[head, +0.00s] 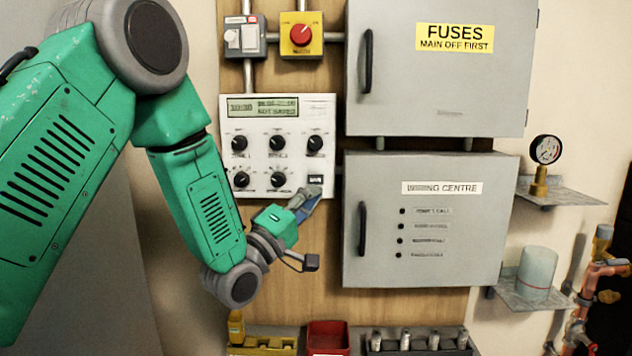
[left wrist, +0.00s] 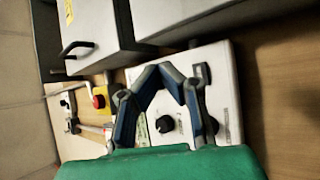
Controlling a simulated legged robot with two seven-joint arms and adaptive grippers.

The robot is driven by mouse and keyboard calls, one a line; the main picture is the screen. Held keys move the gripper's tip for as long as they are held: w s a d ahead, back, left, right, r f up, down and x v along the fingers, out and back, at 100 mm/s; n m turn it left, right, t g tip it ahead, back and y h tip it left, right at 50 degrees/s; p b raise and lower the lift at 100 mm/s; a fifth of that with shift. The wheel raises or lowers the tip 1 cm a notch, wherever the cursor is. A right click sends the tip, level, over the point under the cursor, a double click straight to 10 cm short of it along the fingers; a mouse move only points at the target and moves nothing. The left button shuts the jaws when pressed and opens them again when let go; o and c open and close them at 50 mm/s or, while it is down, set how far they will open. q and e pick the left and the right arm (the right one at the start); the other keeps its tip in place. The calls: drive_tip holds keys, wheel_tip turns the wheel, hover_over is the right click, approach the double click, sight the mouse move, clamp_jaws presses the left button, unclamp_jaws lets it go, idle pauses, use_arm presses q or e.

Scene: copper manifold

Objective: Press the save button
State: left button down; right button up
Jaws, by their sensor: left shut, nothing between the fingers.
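A white control panel (head: 262,160) with a green display (head: 262,107) and several black knobs is mounted on the wooden board. A small black button (head: 316,180) with a pale marking sits at its lower right; its lettering is too small to read. A dark block that looks like this button (left wrist: 201,74) shows in the left wrist view, just beyond the fingers. My left gripper (head: 311,193) is shut and empty, its tips just below the button. The gripper (left wrist: 163,72) also shows over the panel in the left wrist view. I cannot tell whether it touches. My right gripper is not in view.
A grey wiring cabinet (head: 432,255) stands close right of the gripper, with a fuse cabinet (head: 435,95) above. A red knob on a yellow box (head: 301,35) is above the panel. Yellow (head: 262,350) and red (head: 327,338) bins are below.

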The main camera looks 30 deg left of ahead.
sight(315, 179)
use_arm(q)
drive_tip(key=w+a, duration=0.1)
drive_tip(key=w, duration=0.1)
drive_tip(key=w+a, duration=0.1)
drive_tip(key=w, duration=0.1)
drive_tip(key=w+a, duration=0.1)
drive_tip(key=w, duration=0.1)
drive_tip(key=shift+w+a, duration=0.1)
drive_tip(key=shift+a, duration=0.25)
drive_tip(key=shift+a, duration=0.1)
idle(0.4)
drive_tip(key=shift+w, duration=0.1)
idle(0.6)
drive_tip(key=shift+w+r, duration=0.1)
drive_tip(key=shift+w, duration=0.1)
